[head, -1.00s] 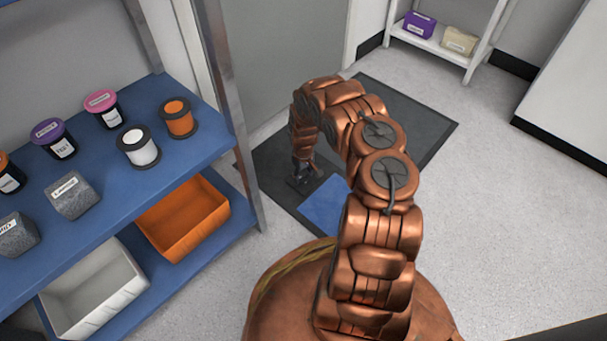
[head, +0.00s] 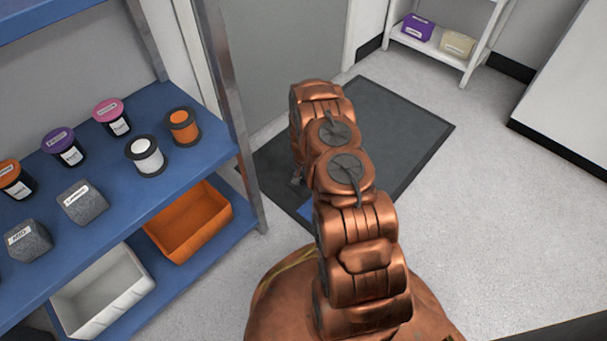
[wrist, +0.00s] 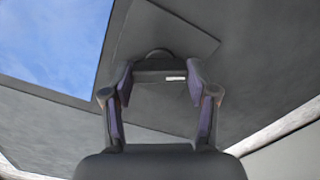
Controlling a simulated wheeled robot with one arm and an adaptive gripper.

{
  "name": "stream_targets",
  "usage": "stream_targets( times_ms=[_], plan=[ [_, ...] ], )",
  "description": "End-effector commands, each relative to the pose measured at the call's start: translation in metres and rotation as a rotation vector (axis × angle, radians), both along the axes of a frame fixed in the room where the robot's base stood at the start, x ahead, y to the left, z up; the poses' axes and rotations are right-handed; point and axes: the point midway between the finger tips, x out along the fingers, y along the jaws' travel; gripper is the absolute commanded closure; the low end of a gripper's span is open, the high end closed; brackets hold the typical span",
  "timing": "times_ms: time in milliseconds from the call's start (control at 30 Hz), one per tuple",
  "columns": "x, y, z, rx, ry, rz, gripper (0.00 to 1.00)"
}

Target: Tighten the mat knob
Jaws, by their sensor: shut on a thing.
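The dark mat (head: 405,125) lies on the floor, with a blue panel (head: 306,210) partly hidden by my arm. In the wrist view the blue panel (wrist: 55,40) is at the upper left and a slightly lighter square plate (wrist: 185,35) is at the top. The dark mat knob (wrist: 152,72), with a small white mark, sits at the edge of this plate. My gripper (wrist: 160,78) has one finger on each side of the knob and is shut on it. In the head view my arm hides the knob and most of the gripper.
A blue shelf unit (head: 195,165) on the left holds jars, spools and grey blocks, with an orange bin (head: 190,240) and a white bin (head: 105,290) below. Its metal post (head: 235,120) is near my arm. Floor (head: 480,215) is clear to the right.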

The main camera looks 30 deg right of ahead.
Motion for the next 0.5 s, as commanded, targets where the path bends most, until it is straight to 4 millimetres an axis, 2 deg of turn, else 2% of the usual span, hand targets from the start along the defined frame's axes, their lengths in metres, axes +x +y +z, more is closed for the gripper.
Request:
stream_targets(
  times_ms=[67, 500],
  plan=[
    [0.0000, 0.0005, 0.0056, 0.000, 0.000, -0.070, 0.77],
    [-0.0002, 0.0001, 0.0034, 0.000, 0.000, -0.378, 0.77]
  ],
)
